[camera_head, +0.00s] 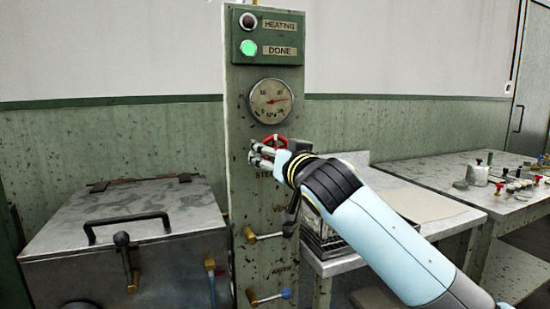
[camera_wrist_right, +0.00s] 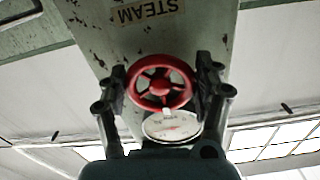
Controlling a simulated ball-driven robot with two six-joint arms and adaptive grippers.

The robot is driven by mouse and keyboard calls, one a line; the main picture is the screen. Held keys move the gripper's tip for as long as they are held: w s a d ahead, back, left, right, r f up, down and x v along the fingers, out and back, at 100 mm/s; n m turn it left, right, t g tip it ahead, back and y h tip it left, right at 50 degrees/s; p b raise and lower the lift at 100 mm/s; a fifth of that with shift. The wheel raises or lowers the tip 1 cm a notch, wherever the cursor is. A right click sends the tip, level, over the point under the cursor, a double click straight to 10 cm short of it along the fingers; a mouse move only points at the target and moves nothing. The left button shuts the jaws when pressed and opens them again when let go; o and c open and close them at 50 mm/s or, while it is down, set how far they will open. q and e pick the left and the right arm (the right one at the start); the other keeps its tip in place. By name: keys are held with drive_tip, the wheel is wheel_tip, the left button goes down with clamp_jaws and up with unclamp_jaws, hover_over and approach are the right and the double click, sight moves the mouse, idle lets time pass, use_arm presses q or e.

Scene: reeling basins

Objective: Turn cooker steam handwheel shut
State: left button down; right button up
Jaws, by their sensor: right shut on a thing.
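The red steam handwheel (camera_head: 275,139) is on the front of the green panel post (camera_head: 238,180), just below the round gauge (camera_head: 270,101). In the head view my right gripper (camera_head: 258,154) covers much of the wheel and part of the STEAM label. In the right wrist view the whole wheel (camera_wrist_right: 160,85) shows, with one dark finger on each side of its rim. My right gripper is shut on the handwheel. The gauge (camera_wrist_right: 172,126) also shows beyond the wheel there. My left gripper is not in view.
The green DONE lamp (camera_head: 249,47) is lit and the HEATING lamp (camera_head: 248,21) is dark. Lever valves (camera_head: 265,236) stick out lower on the post. The metal cooker (camera_head: 130,225) stands at left. A table (camera_head: 435,178) with small items stands at right.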

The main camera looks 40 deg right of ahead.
drive_tip(key=shift+f+m, duration=0.3)
drive_tip(key=o, duration=0.9)
drive_tip(key=shift+o, duration=1.4)
drive_tip(key=shift+r, duration=0.2)
drive_tip(key=v, duration=1.2)
drive_tip(key=shift+a, duration=0.1)
